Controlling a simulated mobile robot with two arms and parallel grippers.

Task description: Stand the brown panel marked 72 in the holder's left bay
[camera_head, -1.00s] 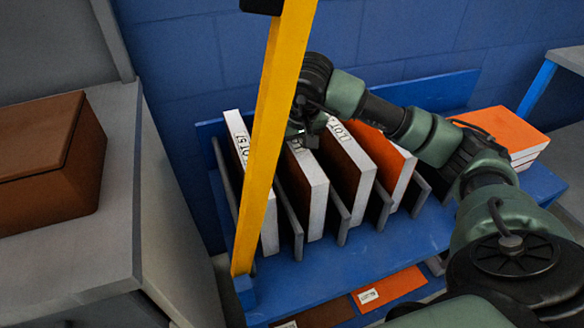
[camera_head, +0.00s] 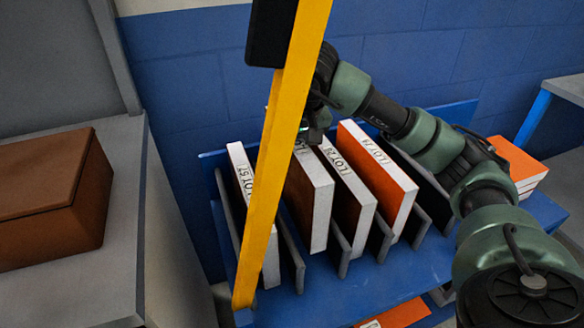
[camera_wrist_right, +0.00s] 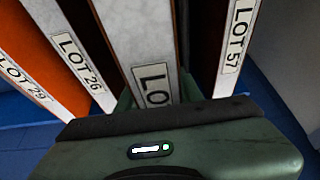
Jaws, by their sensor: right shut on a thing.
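My right gripper (camera_head: 314,132) is shut on the top of a brown-faced panel (camera_head: 318,222) with a pale edge. The panel is upright and partly raised between its neighbours in the blue rack (camera_head: 335,285). In the right wrist view its label (camera_wrist_right: 154,86) shows only "LO"; the number is hidden by the gripper, so I cannot confirm 72. The yellow post hides part of the panel in the head view. My left gripper is not in view. I cannot tell which part is the holder's left bay.
A LOT 57 panel (camera_head: 268,258) stands to the left, LOT 26 (camera_head: 362,225) and orange-faced LOT 29 (camera_head: 392,185) to the right, between grey dividers (camera_head: 292,262). The yellow post (camera_head: 268,170) stands in front. A brown box (camera_head: 50,200) sits on a grey cabinet; orange panels (camera_head: 518,160) lie at right.

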